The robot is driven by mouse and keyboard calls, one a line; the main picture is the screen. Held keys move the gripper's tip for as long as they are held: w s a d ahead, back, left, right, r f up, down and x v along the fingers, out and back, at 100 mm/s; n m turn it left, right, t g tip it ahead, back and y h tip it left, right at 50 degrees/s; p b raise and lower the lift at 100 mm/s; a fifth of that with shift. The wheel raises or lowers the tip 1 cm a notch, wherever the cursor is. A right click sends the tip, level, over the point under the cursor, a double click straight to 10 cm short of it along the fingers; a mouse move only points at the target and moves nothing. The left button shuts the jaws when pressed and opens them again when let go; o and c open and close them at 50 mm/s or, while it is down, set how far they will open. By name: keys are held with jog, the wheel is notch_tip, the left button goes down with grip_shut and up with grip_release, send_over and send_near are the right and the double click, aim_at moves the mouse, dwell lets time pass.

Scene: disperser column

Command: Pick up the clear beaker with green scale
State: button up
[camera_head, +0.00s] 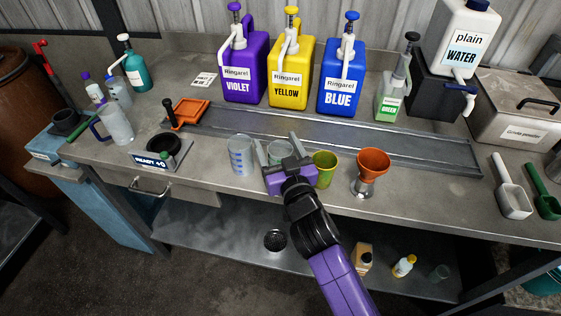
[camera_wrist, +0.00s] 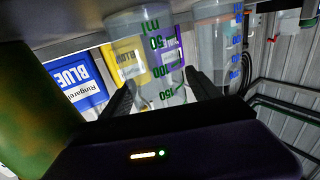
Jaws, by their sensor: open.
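The clear beaker with green scale (camera_wrist: 150,45) stands on the bench and appears upside down in the wrist view, its green marks facing me. In the head view the beaker (camera_head: 280,147) is partly hidden behind my gripper. My gripper (camera_head: 278,148) is open, and in the wrist view its two fingers (camera_wrist: 160,92) reach up on either side of the beaker. I cannot tell whether they touch it. A similar clear beaker with blue scale (camera_head: 241,157) stands close to its left in the head view and on the right in the wrist view (camera_wrist: 218,45).
A green cup (camera_head: 323,169) stands close to the right of my gripper, with an orange funnel (camera_head: 372,162) beyond it. Violet (camera_head: 243,75), yellow (camera_head: 290,78) and blue (camera_head: 340,82) dispensers line the back. A drain channel (camera_head: 420,149) runs in front of them.

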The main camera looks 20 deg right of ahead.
jog(key=c, duration=1.3)
jog(key=shift+c, duration=0.6)
jog(key=shift+r, duration=0.15)
